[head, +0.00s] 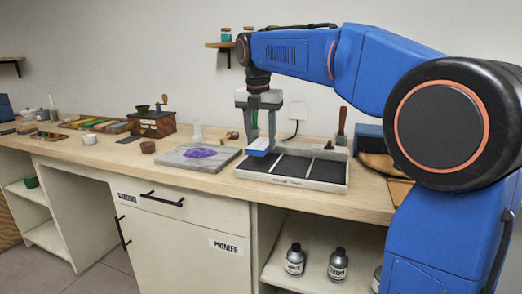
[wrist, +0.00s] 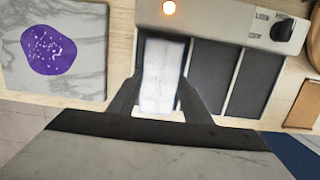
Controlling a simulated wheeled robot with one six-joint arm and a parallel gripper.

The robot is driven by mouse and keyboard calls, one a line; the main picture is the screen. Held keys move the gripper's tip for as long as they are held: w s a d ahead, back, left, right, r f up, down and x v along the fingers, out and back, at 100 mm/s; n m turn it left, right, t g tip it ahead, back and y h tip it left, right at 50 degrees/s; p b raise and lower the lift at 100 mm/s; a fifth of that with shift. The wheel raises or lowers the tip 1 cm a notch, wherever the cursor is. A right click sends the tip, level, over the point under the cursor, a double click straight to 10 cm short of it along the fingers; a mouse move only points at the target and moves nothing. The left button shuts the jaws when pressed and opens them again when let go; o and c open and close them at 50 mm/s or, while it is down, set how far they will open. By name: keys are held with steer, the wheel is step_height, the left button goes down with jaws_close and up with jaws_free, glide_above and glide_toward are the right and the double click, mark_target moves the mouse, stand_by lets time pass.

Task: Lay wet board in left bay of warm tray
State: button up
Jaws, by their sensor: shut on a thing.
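My gripper (head: 262,125) points down and is shut on the wet board (head: 259,147), a white slab with blue edges. In the wrist view the board (wrist: 162,75) lies between the two fingers of my gripper (wrist: 158,105) and covers much of the left bay. The warm tray (head: 290,181) is a pale box with dark bays side by side; the middle and right bays are empty. The board is over the left bay, near its back end; I cannot tell whether it touches the bay floor. An orange light glows on the tray's back strip (wrist: 222,18).
A marble slab (head: 180,163) with a purple patch lies left of the tray. A black knob (wrist: 283,28) sits on the tray's back strip. A brown wooden piece (wrist: 302,104) is to the right. A grinder (head: 152,122) and small dark bowl (head: 148,147) stand farther left.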

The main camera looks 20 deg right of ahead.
mark_target(260, 144)
steer(key=shift+f, duration=1.75)
steer(key=o, duration=0.8)
steer(key=shift+f, duration=0.1)
steer(key=r, duration=0.4)
steer(key=s+r, duration=0.1)
steer(key=r, duration=0.3)
steer(key=a+r, duration=0.1)
steer(key=r, duration=0.3)
steer(key=shift+s+a, duration=0.1)
steer(key=shift+s, duration=0.15)
